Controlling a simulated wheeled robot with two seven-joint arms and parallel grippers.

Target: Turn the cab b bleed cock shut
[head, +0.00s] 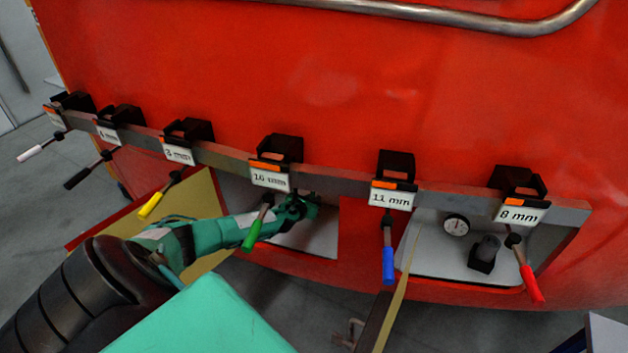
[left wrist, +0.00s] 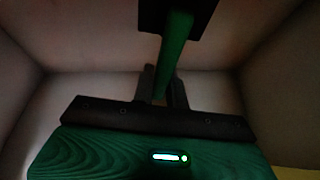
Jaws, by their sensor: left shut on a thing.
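My left gripper (head: 300,206) reaches from the left into the middle recess (head: 318,235) of the red train nose. In the left wrist view a green lever (left wrist: 176,42) runs down from a black block (left wrist: 183,12) to the left gripper's fingers (left wrist: 161,86). The fingers are shut on its lower end. In the head view my gripper and the rail hide the lever. No label naming cab b can be read. My right gripper is not in view.
A grey rail (head: 345,186) with labelled black holders crosses the front. Tools with coloured handles, such as the green (head: 253,231) and blue (head: 389,266) ones, hang close to my arm. A recess at right holds a gauge (head: 455,226) and a dark knob (head: 486,251).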

